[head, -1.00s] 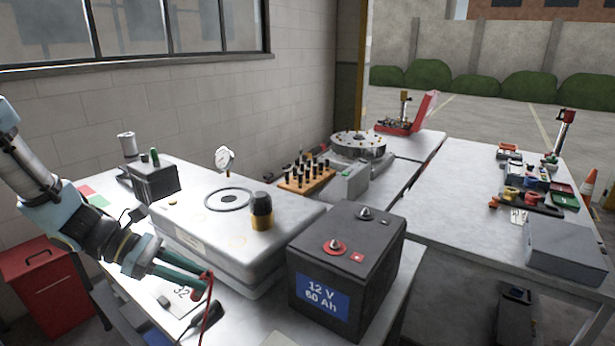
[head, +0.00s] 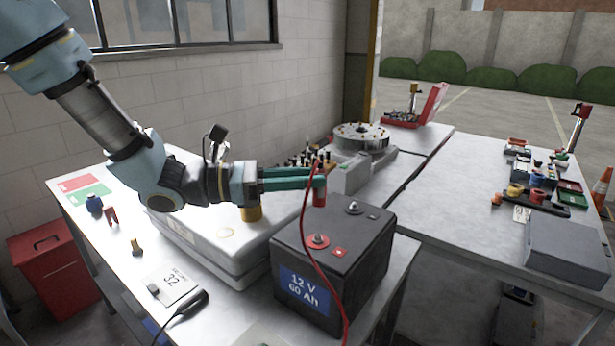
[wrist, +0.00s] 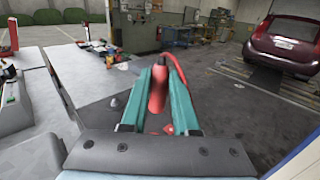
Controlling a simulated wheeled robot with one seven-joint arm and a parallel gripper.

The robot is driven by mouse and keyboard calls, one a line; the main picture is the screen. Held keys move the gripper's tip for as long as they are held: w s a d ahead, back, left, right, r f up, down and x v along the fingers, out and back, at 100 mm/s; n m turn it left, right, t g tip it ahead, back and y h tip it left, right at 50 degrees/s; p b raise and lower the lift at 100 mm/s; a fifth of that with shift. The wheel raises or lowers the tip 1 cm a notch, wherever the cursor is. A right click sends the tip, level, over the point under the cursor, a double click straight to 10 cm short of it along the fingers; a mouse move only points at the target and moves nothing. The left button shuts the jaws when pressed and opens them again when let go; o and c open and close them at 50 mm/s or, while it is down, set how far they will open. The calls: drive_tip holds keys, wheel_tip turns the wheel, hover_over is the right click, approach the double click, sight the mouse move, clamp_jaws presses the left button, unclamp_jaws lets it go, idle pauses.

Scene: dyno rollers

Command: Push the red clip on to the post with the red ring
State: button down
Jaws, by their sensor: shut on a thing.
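The red clip (head: 319,197) hangs from my gripper (head: 319,180), which is shut on it, with a red cable running from it. The clip is above the black battery (head: 352,262), apart from its top. The post with the red ring (head: 317,240) stands on the battery's near left part, below the clip. The plain post (head: 353,207) is farther back. In the wrist view the red clip (wrist: 157,92) sits between my green fingers, and part of the red ring (wrist: 169,129) shows below it.
The red cable crosses the battery's front. The right table (head: 450,190) has clear room at its left.

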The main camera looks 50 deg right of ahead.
drive_tip(key=shift+f+b, duration=2.3)
drive_tip(key=shift+f, duration=0.6)
drive_tip(key=shift+r, duration=0.15)
drive_tip(key=shift+w+f, duration=0.1)
drive_tip(key=shift+f, duration=0.9)
drive_tip(key=c, duration=0.6)
unclamp_jaws()
drive_tip(key=b+v, duration=0.3)
drive_tip(key=v, duration=0.8)
